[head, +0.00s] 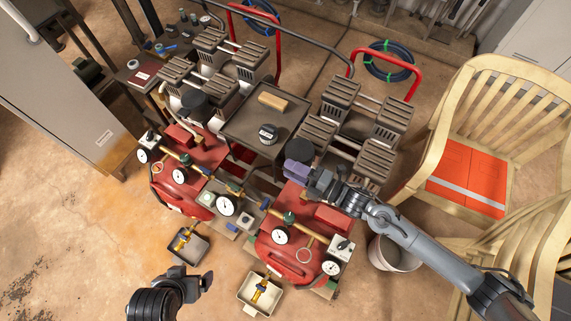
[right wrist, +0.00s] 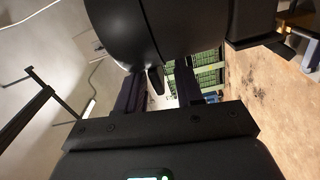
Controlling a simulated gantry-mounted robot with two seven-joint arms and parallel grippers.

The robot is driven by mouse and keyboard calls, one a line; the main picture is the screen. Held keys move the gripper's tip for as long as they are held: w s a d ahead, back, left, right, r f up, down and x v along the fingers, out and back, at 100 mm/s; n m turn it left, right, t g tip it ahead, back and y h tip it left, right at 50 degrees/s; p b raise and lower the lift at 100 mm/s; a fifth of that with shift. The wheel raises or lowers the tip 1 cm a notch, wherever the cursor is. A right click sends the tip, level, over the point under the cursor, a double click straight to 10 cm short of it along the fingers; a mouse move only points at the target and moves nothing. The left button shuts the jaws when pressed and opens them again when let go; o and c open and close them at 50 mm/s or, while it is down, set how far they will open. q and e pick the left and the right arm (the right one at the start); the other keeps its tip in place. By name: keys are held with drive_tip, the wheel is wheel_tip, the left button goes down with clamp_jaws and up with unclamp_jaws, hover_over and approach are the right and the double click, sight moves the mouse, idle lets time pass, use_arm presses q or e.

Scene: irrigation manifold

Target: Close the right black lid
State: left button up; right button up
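The right black lid (head: 299,150) is a dark round piece at the back of the right red compressor (head: 290,250). In the head view my right gripper (head: 298,171) is right at its front side; I cannot tell whether they touch. In the right wrist view a big black rounded body (right wrist: 165,30), seemingly this lid, fills the top, and the two dark purple fingers of my right gripper (right wrist: 160,88) stand apart below it. A small dark piece shows between them, not clearly gripped. My left gripper (head: 206,283) is at the bottom left, away from the lids; its opening is unclear.
A similar black round piece (head: 193,103) sits on the left red compressor (head: 185,185). A dark tray table (head: 240,130) with a wooden block and a dial stands between the machines. Metal trays (head: 188,245) lie in front. Wooden chairs (head: 480,130) and a bucket (head: 395,255) are at right.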

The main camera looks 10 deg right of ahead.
drive_tip(key=v, duration=0.7)
drive_tip(key=shift+s+d+p, duration=0.25)
drive_tip(key=shift+d+p, duration=0.05)
drive_tip(key=shift+p, duration=0.15)
drive_tip(key=shift+f, duration=0.15)
drive_tip(key=s+a+r+m+t+h, duration=0.3)
drive_tip(key=s+a+m, duration=0.1)
drive_tip(key=a+m, duration=0.25)
drive_tip(key=s+d+f+m+g+h+p, duration=0.1)
drive_tip(key=s+d+f+m+g+h, duration=0.2)
drive_tip(key=s+d+m+g+h, duration=1.2)
wheel_tip(320, 180, up, 38)
drive_tip(key=w+a+m+t+y+p, duration=0.2)
drive_tip(key=m+t+y+p, duration=0.1)
drive_tip(key=p, duration=3.5)
drive_tip(key=shift+t+y, duration=0.4)
drive_tip(key=shift+y, duration=0.4)
